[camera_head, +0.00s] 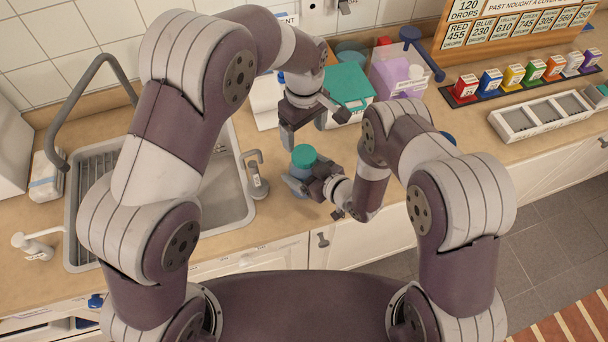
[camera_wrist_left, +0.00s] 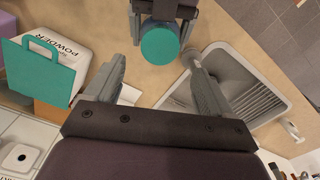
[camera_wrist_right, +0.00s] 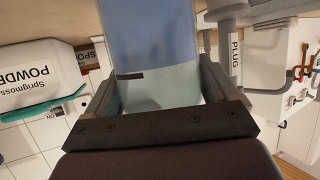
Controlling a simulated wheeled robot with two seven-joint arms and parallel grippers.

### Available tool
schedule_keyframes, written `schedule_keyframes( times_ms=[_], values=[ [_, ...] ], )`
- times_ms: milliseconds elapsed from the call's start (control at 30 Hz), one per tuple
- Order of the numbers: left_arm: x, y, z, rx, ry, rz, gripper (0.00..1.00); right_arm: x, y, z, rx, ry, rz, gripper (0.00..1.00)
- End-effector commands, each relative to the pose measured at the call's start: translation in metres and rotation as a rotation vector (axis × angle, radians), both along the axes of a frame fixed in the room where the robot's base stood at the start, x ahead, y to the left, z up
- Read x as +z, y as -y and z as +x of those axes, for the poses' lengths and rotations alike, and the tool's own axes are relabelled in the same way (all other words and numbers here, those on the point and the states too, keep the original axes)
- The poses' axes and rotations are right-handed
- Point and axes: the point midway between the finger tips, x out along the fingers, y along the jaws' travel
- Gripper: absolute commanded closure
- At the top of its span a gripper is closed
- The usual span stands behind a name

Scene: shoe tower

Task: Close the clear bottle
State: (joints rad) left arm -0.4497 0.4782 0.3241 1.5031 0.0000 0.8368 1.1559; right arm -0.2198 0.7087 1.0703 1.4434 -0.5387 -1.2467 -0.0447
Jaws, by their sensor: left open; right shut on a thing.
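The clear bottle (camera_wrist_right: 152,45) fills the middle of the right wrist view, bluish above and paler below. My right gripper (camera_head: 307,177) is shut on its body, one finger on each side. A teal round cap (camera_head: 303,155) sits at the bottle's top; it also shows from above in the left wrist view (camera_wrist_left: 160,44). I cannot tell whether it is screwed tight. My left gripper (camera_head: 304,134) is open and empty, pointing down just above and behind the cap. In the left wrist view its fingertips (camera_wrist_left: 153,66) are apart, with the cap just beyond them.
A sink (camera_head: 228,190) with a tap lies left, and a grey plug fixture (camera_head: 256,175) stands close by. A white tray (camera_head: 540,115) and coloured boxes stand right. The counter before the tray is clear.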

Motion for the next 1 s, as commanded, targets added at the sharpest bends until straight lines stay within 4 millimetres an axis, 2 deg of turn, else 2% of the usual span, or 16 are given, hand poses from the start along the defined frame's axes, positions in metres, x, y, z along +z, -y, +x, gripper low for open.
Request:
schedule_keyframes(
  times_ms=[333,700,833,1000],
  values=[
    [-0.006,0.0,0.0,0.002,-0.001,0.0,0.17,0.001,0.0,0.001,0.0,0.002,0.001,0.98],
    [-0.063,0.0,0.0,0.001,-0.002,0.001,0.17,0.001,0.0,0.001,0.0,0.003,0.001,0.98],
    [-0.075,0.0,0.0,0.001,0.0,0.0,0.17,0.001,0.0,0.001,0.0,0.002,0.001,0.98],
    [-0.08,0.0,0.0,0.001,0.001,-0.001,0.17,0.001,0.0,0.001,0.0,0.002,0.001,0.98]
  ],
)
